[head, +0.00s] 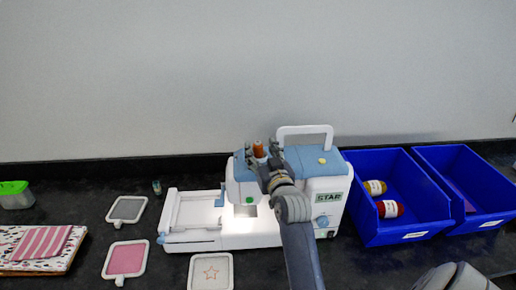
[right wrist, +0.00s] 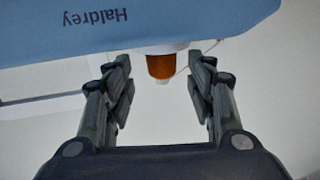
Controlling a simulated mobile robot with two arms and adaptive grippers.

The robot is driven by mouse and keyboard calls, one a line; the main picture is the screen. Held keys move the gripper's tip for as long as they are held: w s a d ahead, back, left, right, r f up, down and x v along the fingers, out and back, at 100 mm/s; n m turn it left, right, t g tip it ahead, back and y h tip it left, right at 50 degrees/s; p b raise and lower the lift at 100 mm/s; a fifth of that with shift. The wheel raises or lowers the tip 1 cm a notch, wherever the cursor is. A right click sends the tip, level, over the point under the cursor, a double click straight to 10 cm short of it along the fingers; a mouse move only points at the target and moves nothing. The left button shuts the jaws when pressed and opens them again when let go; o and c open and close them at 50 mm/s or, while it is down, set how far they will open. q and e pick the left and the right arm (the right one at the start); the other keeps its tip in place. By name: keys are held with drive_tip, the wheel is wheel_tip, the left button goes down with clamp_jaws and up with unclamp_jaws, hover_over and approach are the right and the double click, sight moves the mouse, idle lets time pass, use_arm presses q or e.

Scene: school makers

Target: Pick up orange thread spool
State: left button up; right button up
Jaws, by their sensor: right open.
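The orange thread spool (head: 259,148) stands on top of the white and blue sewing machine (head: 236,215) in the head view. It also shows in the right wrist view as an orange cylinder (right wrist: 161,66) with white at its ends. My right gripper (head: 262,156) is over the machine's top at the spool. In the right wrist view its two fingers (right wrist: 162,85) are apart, one to each side of the spool, with the spool at or just beyond the fingertips. Nothing is held.
Two blue bins (head: 436,215) stand right of the machine; the nearer one holds yellow and red spools (head: 390,209). Embroidery hoops (head: 125,259) lie left and in front. Folded fabric (head: 40,245) and a green-lidded container (head: 14,194) are at far left. The machine's white handle (head: 304,130) rises beside my gripper.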

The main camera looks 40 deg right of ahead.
sight(259, 148)
drive_tip(key=shift+p+x, duration=0.3)
drive_tip(key=shift+x, duration=1.25)
drive_tip(key=shift+a, duration=0.1)
drive_tip(key=c, duration=1)
drive_tip(key=shift+c, duration=0.2)
drive_tip(key=shift+r, duration=0.1)
